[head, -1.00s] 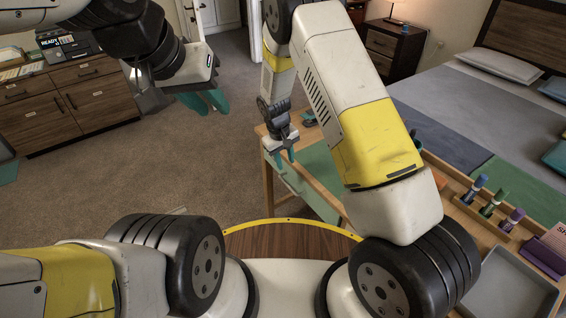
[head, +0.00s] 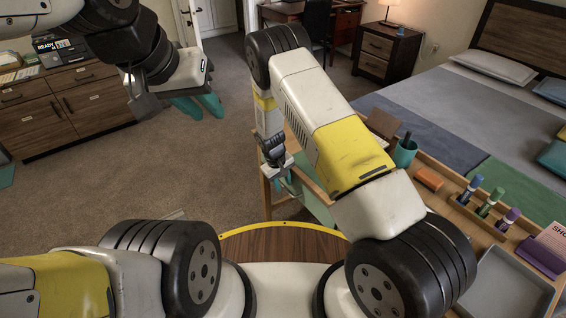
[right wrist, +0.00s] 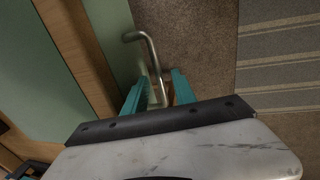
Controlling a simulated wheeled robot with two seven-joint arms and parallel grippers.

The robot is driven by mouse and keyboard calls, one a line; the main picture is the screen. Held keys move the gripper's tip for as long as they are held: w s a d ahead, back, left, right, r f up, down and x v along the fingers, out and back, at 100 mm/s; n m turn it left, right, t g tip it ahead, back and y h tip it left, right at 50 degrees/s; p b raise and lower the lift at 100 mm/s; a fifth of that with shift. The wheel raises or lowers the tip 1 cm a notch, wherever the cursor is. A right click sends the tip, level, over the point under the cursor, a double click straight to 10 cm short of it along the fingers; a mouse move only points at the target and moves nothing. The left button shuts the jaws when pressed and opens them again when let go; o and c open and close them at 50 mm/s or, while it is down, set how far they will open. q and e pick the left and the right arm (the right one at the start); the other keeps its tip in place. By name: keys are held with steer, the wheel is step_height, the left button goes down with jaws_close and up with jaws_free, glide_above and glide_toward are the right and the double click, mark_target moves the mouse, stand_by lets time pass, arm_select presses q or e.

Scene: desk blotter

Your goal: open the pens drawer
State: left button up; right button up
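A pale green drawer front (right wrist: 112,35) lies beside the desk's wooden edge (right wrist: 75,45) in the right wrist view. A bent metal bar handle (right wrist: 150,55) stands out from it. My right gripper (right wrist: 159,76) is open, its teal fingers on either side of the handle, with a gap visible between bar and fingers. In the head view my right gripper (head: 287,184) is at the desk's near left side, partly hidden by my arm. No drawer label shows, so I cannot tell which drawer this is. My left gripper (head: 205,108) hangs empty over the carpet, fingertips apart.
On the desk are a teal pen cup (head: 404,154), an orange block (head: 430,179), several markers (head: 490,202), a purple card holder (head: 541,254) and a grey tray (head: 505,285). A bed is behind. Carpet left of the desk is clear.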

jaws_close()
stand_by(1.4)
